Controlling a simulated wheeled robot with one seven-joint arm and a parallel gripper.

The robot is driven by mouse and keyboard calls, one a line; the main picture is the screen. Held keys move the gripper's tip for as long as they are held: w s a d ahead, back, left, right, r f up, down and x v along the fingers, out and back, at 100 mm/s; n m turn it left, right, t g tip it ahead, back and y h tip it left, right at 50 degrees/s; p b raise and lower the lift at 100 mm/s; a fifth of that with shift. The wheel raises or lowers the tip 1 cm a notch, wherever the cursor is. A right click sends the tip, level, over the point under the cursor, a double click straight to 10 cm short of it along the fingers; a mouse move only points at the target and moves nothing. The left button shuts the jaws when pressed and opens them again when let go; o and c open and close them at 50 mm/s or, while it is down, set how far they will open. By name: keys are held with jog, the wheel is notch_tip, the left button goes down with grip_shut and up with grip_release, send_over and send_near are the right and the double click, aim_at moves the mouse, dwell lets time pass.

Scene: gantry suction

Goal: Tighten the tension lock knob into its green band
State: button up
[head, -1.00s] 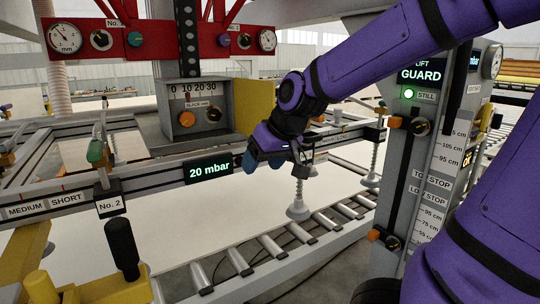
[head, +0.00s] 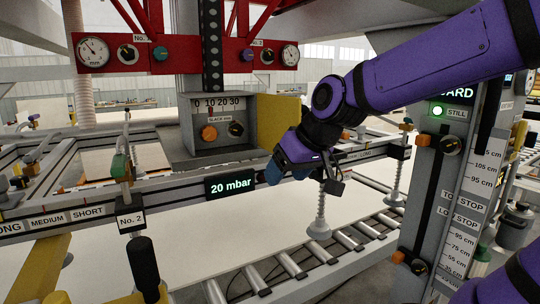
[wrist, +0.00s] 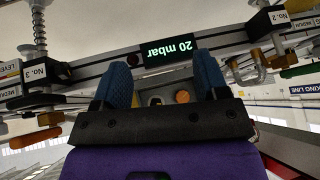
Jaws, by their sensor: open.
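An orange knob (head: 208,132) sits on the front of a grey box below a "0 10 20 30" scale marked "SLACK mm". A dark dial (head: 236,129) is beside it. No label naming a tension lock is readable, and I cannot make out a green band. My gripper (head: 275,171) has blue fingers and is to the right of and below the box, near the 20 mbar display (head: 231,187). In the wrist view my gripper (wrist: 164,78) is open and empty. The orange knob (wrist: 183,97) shows between the fingers, apart from them, with the scene upside down.
A yellow plate (head: 278,120) stands on the box's right side. The rail with the No. 2 tag (head: 130,219) runs across below. A suction cup (head: 319,229) hangs over the rollers (head: 328,248). The grey guard column (head: 447,185) stands close at right.

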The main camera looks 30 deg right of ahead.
jog(key=w+a+r+n+t, duration=0.2)
jog(key=w+t, duration=0.1)
jog(key=w, duration=0.3)
jog(key=w+a+r+n+t, duration=0.1)
jog(key=w+r+t, duration=0.1)
jog(key=w, duration=0.4)
jog(key=n+t+h, duration=0.1)
jog(key=t+h, duration=0.1)
jog(key=h, duration=0.5)
send_near(237, 129)
jog(key=x, duration=0.9)
jog(key=shift+w+f, duration=0.1)
jog(key=c, duration=0.9)
jog(key=shift+d, duration=0.1)
